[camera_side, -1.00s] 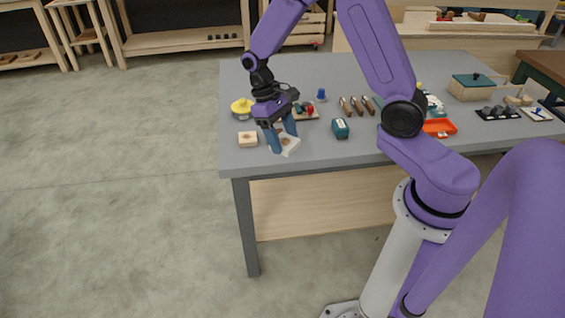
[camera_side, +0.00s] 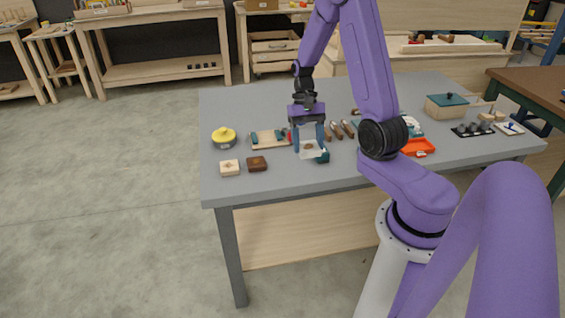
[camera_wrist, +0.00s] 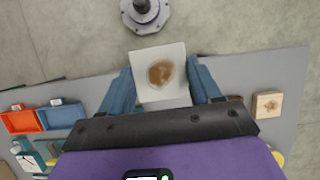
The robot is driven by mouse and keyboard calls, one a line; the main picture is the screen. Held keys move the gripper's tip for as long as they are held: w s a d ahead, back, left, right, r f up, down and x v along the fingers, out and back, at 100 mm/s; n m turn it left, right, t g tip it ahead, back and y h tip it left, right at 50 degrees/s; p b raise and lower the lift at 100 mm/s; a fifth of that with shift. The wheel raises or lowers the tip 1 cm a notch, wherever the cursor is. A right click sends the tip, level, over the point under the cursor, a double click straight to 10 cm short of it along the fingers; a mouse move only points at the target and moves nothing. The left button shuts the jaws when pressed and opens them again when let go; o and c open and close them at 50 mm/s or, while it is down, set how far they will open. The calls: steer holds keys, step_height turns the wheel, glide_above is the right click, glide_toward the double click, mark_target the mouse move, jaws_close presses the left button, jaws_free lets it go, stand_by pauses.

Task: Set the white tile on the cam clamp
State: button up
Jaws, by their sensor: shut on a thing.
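My gripper (camera_side: 310,150) is shut on the white tile (camera_side: 301,154) and holds it above the table, near its front edge. In the wrist view, the tile (camera_wrist: 148,94) sits between both blue fingers and has a brown patch in its middle. A wooden board with teal and red parts (camera_side: 268,139), which looks like the cam clamp, lies left of my gripper. Its right end is close to or partly behind the fingers. A teal block (camera_side: 322,158) is partly hidden behind the tile; I cannot tell the gap between them.
A yellow round tin (camera_side: 224,136), a pale wooden block (camera_side: 230,167) and a dark brown block (camera_side: 257,163) stand at the left. Several wood-handled tools (camera_side: 338,131) and an orange tray (camera_side: 418,147) lie to the right. The back left of the table is clear.

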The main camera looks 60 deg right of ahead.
steer(key=w+d+f, duration=0.4)
steer(key=w, duration=0.4)
glide_above(283, 164)
steer(key=f, duration=0.3)
steer(key=d+f, duration=0.1)
steer(key=f, duration=0.1)
steer(key=shift+w+f, duration=0.3)
steer(key=shift+w, duration=0.05)
steer(key=shift+w+f, duration=0.15)
steer(key=shift+f, duration=1.55)
steer(key=shift+f, duration=0.1)
steer(key=o, duration=1.1)
steer(key=shift+o, duration=0.2)
